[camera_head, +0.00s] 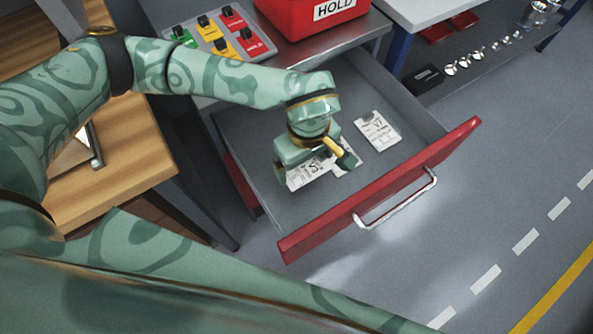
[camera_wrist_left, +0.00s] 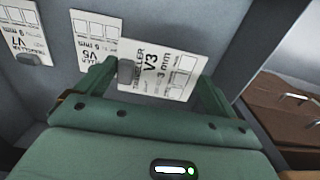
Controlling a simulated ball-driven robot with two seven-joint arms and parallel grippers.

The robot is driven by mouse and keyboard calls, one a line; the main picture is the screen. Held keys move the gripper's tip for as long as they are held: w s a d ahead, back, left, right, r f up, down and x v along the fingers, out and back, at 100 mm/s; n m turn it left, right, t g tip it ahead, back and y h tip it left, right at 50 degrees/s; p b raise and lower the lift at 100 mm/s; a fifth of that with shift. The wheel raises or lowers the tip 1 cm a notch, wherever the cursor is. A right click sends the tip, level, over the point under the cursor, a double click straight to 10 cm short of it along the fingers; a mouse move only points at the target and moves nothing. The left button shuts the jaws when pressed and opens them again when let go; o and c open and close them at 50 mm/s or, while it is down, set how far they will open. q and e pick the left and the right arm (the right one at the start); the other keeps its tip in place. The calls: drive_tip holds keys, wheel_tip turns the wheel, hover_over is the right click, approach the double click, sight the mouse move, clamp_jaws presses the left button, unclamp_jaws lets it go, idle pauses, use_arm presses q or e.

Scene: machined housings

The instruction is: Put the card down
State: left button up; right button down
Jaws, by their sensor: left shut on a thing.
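My left gripper (camera_head: 318,160) is inside the open drawer and shut on the white V3 card (camera_head: 306,173). In the left wrist view the V3 card (camera_wrist_left: 160,72) sits between the two green fingers, with a small grey block at its left end. The card is low over the drawer floor; I cannot tell if it touches it. The V5 card (camera_wrist_left: 96,40) lies beside it, partly behind my gripper in the head view. The V7 card (camera_head: 377,131) lies farther right in the drawer. My right gripper is not in view.
The drawer has a red front (camera_head: 385,190) with a metal handle (camera_head: 397,198) and grey walls. A red HOLD box (camera_head: 312,18) and a panel of colored tags (camera_head: 220,35) stand on the top above. A wooden table (camera_head: 120,150) is at left. Bare drawer floor lies near the front.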

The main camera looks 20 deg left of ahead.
sight(297, 169)
use_arm(q)
drive_tip(key=shift+s+a+f, duration=0.25)
drive_tip(key=shift+a+f, duration=0.15)
drive_tip(key=shift+f, duration=0.2)
drive_tip(key=shift+s+a+f, duration=0.25)
drive_tip(key=shift+a+f, duration=0.1)
drive_tip(key=shift+f, duration=0.25)
drive_tip(key=f+b, duration=0.2)
drive_tip(key=f, duration=0.2)
drive_tip(key=shift+s+a+b, duration=0.2)
drive_tip(key=shift+a+b, duration=0.05)
drive_tip(key=shift+b, duration=0.15)
drive_tip(key=shift+w, duration=0.1)
drive_tip(key=shift+r, duration=0.25)
drive_tip(key=o, duration=0.6)
drive_tip(key=shift+f, duration=0.1)
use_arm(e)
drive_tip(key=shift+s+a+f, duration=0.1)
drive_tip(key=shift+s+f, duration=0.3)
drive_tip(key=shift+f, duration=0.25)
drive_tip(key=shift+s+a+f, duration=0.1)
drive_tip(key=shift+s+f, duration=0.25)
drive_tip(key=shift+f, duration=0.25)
